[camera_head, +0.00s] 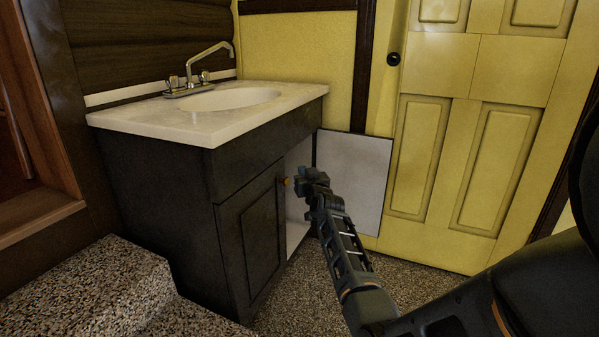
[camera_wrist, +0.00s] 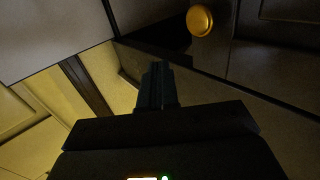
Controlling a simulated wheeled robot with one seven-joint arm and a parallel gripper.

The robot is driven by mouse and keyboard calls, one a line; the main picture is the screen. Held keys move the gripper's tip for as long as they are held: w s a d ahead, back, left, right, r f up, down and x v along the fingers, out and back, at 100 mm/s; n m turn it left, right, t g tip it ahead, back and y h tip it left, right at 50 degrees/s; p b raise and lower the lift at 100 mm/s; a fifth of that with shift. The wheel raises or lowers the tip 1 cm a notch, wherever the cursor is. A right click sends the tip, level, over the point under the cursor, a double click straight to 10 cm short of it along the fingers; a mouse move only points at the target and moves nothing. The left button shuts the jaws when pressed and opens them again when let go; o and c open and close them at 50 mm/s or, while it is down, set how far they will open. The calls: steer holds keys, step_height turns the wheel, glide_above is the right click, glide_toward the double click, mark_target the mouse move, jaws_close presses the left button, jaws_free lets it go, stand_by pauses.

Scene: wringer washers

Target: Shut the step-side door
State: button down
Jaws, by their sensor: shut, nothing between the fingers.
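A dark vanity cabinet (camera_head: 185,215) stands under a white sink top. Its nearer door (camera_head: 250,240), on the side of the carpeted step (camera_head: 85,285), looks flush with the front; a small gap cannot be ruled out. It carries a brass knob (camera_head: 285,181), also in the wrist view (camera_wrist: 200,21). The farther door (camera_head: 355,175) stands wide open, its white inner face showing. My gripper (camera_head: 308,178) is shut and empty, in front of the opening, just right of the knob. Its shut fingers show in the wrist view (camera_wrist: 155,85). Contact with the cabinet cannot be judged.
A yellow panelled door (camera_head: 465,130) with a black knob is behind on the right. The sink top (camera_head: 210,108) with a chrome faucet (camera_head: 195,72) overhangs the cabinet. Carpeted floor (camera_head: 300,300) lies clear in front of the cabinet. A wood-framed opening (camera_head: 40,220) is at far left.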

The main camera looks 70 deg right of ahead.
steer(key=s, duration=0.8)
steer(key=shift+s+a+b, duration=0.25)
steer(key=shift+s+b, duration=0.1)
steer(key=shift+b, duration=0.1)
steer(key=w+a+f+n+t+y, duration=0.1)
steer(key=a+f, duration=0.3)
steer(key=a, duration=0.5)
steer(key=w+a+f+n+y, duration=0.1)
steer(key=a+f+y, duration=0.15)
steer(key=a, duration=0.55)
steer(key=a+f+t, duration=0.1)
steer(key=a+f, duration=0.3)
steer(key=a, duration=0.5)
steer(key=s+a+n+t+y, duration=0.15)
steer(key=s+a, duration=0.25)
steer(key=a, duration=0.4)
steer(key=s+a+r+n+y, duration=0.1)
steer(key=s+a+n+y, duration=0.15)
steer(key=s+a, duration=0.45)
steer(key=s+a+n+t+y, duration=0.1)
steer(key=s+a+y, duration=0.1)
steer(key=a, duration=0.8)
steer(key=s+a+r+n+y, duration=0.4)
steer(key=s+a+r+y, duration=0.1)
steer(key=s+a+r, duration=0.4)
step_height(320, 180, up, 30)
steer(key=s+d+p, duration=0.1)
steer(key=p, duration=2.9)
steer(key=shift+s+d+p, duration=0.15)
steer(key=shift+p, duration=0.15)
